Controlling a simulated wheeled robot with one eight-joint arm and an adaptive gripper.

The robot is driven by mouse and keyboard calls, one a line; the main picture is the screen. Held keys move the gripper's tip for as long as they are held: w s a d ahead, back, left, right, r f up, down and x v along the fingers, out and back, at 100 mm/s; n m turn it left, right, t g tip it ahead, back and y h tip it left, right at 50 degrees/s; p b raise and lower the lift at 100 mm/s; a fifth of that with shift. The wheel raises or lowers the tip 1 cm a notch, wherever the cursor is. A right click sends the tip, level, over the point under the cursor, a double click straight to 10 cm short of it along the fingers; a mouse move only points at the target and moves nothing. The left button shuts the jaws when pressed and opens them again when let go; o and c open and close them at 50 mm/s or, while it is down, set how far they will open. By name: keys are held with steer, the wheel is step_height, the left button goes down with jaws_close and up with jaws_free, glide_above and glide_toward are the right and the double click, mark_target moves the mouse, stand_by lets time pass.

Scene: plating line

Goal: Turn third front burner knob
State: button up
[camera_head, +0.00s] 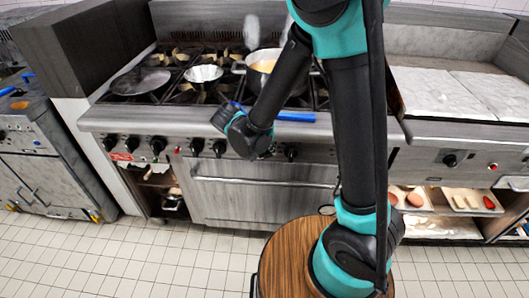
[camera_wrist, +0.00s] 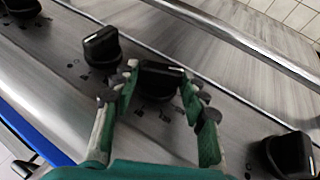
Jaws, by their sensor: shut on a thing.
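A black burner knob (camera_wrist: 160,78) with a pale pointer line sits between the two fingertips of my gripper (camera_wrist: 160,88) in the wrist view. The fingers are closed on its sides, and the knob is still on the steel front panel. In the head view my gripper (camera_head: 262,150) is at the range's front panel (camera_head: 340,148) and hides that knob. Another black knob (camera_wrist: 101,46) stands close beside it in the wrist view, and one more knob (camera_wrist: 287,155) is at the lower right.
The range top carries a flat pan (camera_head: 140,82), a fluted metal bowl (camera_head: 203,74) and a pot (camera_head: 265,66). A blue handle (camera_head: 290,117) lies along the front edge above the panel. The oven door handle (camera_head: 240,181) runs below the knobs.

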stand_by(0.5)
steer(key=o, duration=1.1)
steer(key=shift+o, duration=0.2)
steer(key=v, duration=1.2)
steer(key=shift+w+a, duration=0.1)
steer(key=shift+a, duration=0.05)
